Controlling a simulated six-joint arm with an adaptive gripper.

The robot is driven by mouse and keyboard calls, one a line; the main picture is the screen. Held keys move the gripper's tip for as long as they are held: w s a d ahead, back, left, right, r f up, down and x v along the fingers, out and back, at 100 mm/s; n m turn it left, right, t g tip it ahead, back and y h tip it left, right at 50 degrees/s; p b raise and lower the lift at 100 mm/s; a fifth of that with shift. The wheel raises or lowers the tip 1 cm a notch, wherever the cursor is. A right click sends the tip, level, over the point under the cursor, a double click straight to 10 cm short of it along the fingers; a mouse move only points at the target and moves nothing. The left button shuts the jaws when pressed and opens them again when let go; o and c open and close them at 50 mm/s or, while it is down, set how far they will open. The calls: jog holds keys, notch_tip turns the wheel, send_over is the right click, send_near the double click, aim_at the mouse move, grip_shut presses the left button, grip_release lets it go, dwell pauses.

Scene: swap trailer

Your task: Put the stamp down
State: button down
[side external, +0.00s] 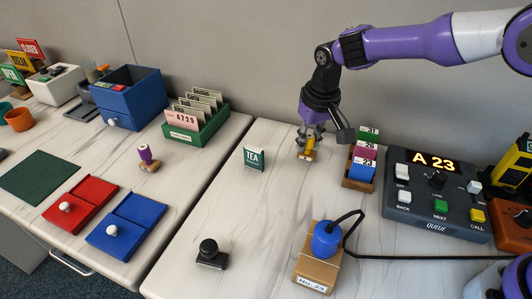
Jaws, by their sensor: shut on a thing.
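My gripper (310,138) points down near the back of the marble-topped table and is shut on a small stamp (306,153). The stamp has a yellow handle and a wooden base, and the fingers partly hide it. The stamp is upright, at or just above the tabletop; I cannot tell whether it touches. A purple-handled stamp (147,157) stands on the left table. A black stamp (210,253) stands near the front of my table.
A card rack (360,168) is close on the right, with the queue console (437,223) beyond. A TEA box (254,158) stands to the left. A cardboard box (317,275) with a blue corded device (325,239) is in front. The table's middle is clear.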

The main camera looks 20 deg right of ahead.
jog(key=shift+f, duration=0.45)
jog(key=shift+f, duration=0.15)
jog(key=c, duration=0.7)
grip_release()
